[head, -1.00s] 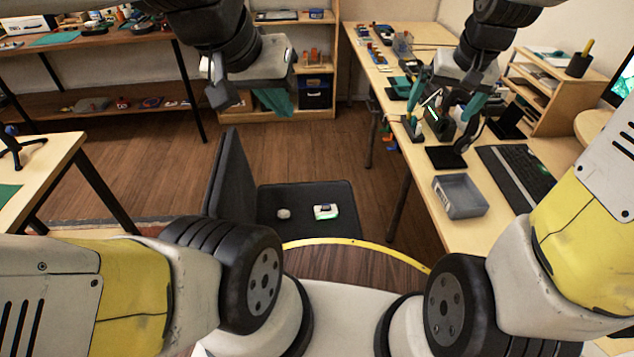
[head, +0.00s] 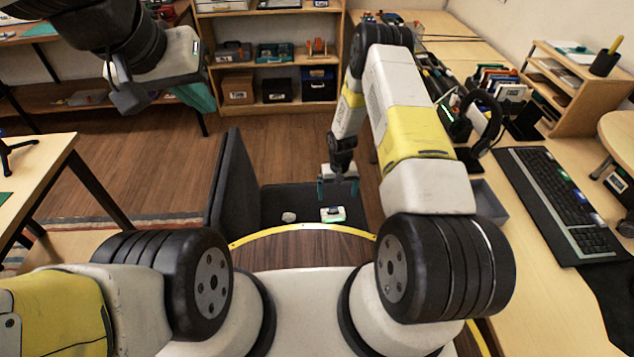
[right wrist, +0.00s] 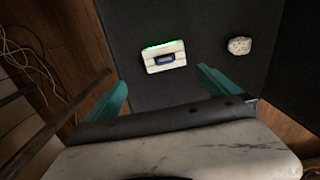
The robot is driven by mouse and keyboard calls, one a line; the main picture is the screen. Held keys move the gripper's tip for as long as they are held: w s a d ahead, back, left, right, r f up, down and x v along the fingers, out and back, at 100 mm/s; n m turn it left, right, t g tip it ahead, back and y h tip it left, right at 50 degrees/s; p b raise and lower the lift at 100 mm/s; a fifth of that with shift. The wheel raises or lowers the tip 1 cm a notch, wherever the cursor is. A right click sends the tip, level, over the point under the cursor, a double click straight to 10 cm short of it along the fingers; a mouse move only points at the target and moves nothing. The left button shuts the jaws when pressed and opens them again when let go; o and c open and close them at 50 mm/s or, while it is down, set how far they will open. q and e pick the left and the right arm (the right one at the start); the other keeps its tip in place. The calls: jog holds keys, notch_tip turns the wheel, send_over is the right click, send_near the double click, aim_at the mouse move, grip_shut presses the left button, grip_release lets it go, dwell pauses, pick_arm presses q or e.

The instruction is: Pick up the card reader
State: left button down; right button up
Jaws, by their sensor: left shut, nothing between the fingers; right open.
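The card reader, a small white box with a dark-blue slot and green lights, lies on the dark floor of an open black case. In the head view the card reader (head: 333,214) is just below my right gripper (head: 338,187). In the right wrist view the card reader (right wrist: 165,57) lies ahead of and between the teal fingertips (right wrist: 162,80), apart from them. My right gripper is open and empty, above the case. My left gripper (head: 198,97) is shut and empty, raised at the upper left, far from the card reader.
A pale lump (head: 289,216) lies in the case beside the card reader. The case's raised lid (head: 232,185) stands on its left. A desk with a keyboard (head: 565,205) and a headset (head: 480,115) is on the right. Shelves (head: 275,65) stand at the back.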

aim_at(333, 210)
jog(key=f, duration=0.6)
jog(key=a+f, duration=0.1)
jog(key=f, duration=0.3)
jog(key=shift+s+a, duration=0.1)
jog(key=shift+s, duration=0.2)
jog(key=c, duration=1.3)
